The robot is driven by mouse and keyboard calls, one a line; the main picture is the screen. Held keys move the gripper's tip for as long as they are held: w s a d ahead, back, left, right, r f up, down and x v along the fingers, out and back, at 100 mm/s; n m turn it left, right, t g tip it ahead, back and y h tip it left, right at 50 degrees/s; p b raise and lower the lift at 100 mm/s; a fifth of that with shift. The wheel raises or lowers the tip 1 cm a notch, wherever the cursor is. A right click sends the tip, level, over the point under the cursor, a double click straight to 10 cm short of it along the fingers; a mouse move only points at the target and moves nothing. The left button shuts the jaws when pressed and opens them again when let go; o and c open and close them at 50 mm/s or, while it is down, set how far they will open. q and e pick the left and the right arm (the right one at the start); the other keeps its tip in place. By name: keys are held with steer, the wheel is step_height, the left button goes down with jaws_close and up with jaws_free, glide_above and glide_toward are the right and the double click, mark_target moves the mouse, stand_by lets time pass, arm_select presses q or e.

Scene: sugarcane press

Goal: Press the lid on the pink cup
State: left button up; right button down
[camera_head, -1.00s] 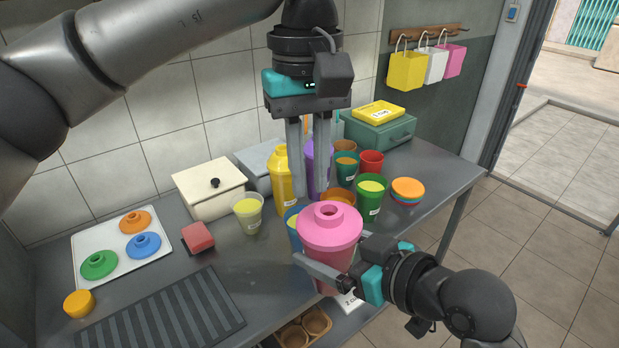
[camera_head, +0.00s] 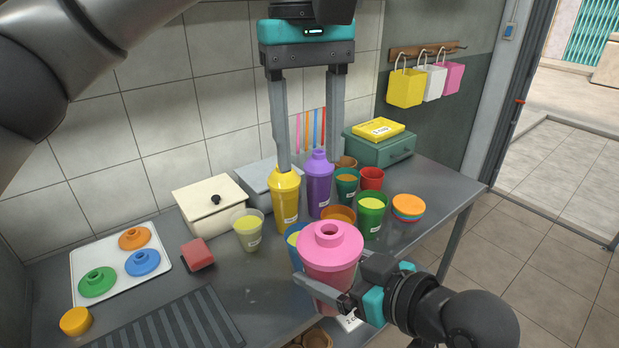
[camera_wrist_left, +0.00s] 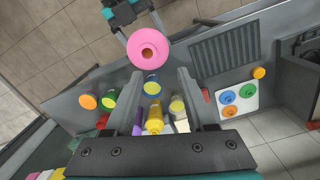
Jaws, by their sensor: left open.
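The pink cup (camera_head: 325,293) stands upright, held over the front edge of the counter. The pink lid (camera_head: 330,243), with a raised ring and central hole, sits on top of it; its rim hides the seam. The lid also shows from above in the left wrist view (camera_wrist_left: 148,50). My right gripper (camera_head: 318,290) is closed around the cup's side. My left gripper (camera_head: 309,165) is raised above and apart from the lid, its fingers spread and empty. In its wrist view the left fingers (camera_wrist_left: 160,75) point toward the lid with nothing between them.
Yellow (camera_head: 286,200) and purple (camera_head: 319,187) lidded cups stand behind, with several open cups to their right. A white tray (camera_head: 85,265) of coloured lids lies at left. A ribbed mat (camera_head: 185,325) lies at front. A cream box (camera_head: 205,203) stands by the wall.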

arm_select(q)
steer(key=shift+w+r, duration=0.1)
steer(key=shift+r, duration=2.65)
arm_select(e)
steer(key=shift+r, duration=0.1)
